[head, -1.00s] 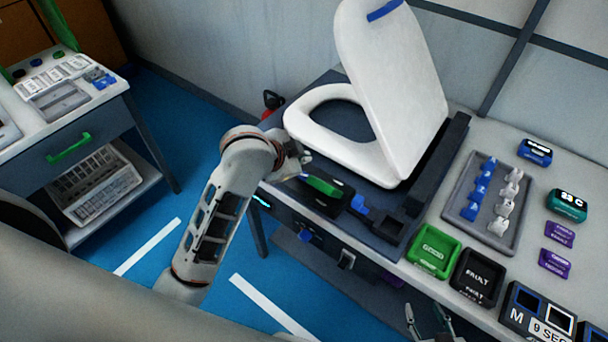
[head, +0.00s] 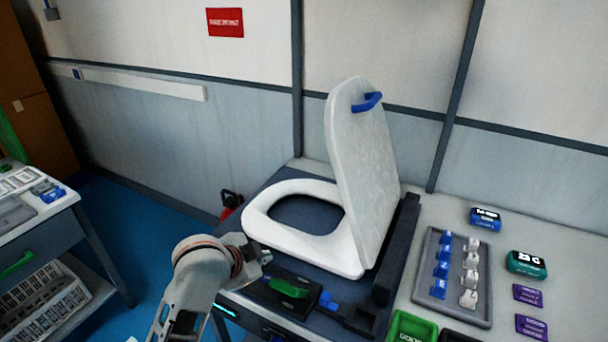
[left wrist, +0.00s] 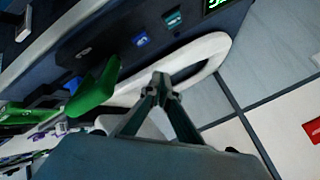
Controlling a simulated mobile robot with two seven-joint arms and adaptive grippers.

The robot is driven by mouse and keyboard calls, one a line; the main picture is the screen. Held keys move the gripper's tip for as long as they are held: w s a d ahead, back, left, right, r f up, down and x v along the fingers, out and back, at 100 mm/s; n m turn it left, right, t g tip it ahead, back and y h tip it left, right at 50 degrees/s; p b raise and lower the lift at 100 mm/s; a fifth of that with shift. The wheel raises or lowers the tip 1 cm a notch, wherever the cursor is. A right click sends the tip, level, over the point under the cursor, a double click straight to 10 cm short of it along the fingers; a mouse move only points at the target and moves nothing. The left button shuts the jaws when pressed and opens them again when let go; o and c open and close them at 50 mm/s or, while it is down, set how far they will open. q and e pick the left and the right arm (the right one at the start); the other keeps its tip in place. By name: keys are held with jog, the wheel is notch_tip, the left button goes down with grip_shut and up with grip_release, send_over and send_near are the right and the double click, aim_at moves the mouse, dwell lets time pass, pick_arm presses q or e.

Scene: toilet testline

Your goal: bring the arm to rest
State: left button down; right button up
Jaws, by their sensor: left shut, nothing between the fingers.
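My left arm comes in from the bottom left in the head view. Its gripper (head: 262,252) is at the front left edge of the test bench, beside the white toilet seat (head: 262,222). In the left wrist view the gripper (left wrist: 160,84) has its fingertips together with nothing between them. The seat ring (left wrist: 212,48) shows beyond the fingertips there. The white lid (head: 362,175) with a blue handle (head: 367,102) stands raised. My right gripper is in neither view.
A green handle (head: 288,287) lies just right of my gripper; it also shows in the wrist view (left wrist: 95,90). A grey tray (head: 455,276) of blue and white parts is at the right. A cart (head: 45,232) stands at the far left, with blue floor between.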

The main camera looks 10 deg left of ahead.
pick_arm(q)
jog(key=shift+n+y, duration=0.3)
jog(key=shift+y, duration=0.1)
jog(key=shift+s+a+f, duration=1.15)
jog(key=shift+s+a, duration=0.05)
jog(key=s+a+f+n+g+y, duration=0.1)
jog(key=s+a+f+n+y, duration=0.15)
jog(key=s+a, duration=0.7)
jog(key=s+a+f+n+g+y, duration=0.1)
jog(key=s+a+f+n+y, duration=0.2)
jog(key=s+a, duration=0.65)
jog(key=d+f+n+t+h, duration=0.1)
jog(key=d+f+t+h, duration=0.2)
jog(key=d+f, duration=1.3)
jog(key=h, duration=0.3)
jog(key=shift+s+n, duration=0.35)
jog(key=shift+s, duration=0.05)
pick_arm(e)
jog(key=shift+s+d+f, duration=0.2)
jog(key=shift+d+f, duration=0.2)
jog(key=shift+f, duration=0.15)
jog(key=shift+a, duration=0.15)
pick_arm(q)
jog(key=shift+a, duration=0.1)
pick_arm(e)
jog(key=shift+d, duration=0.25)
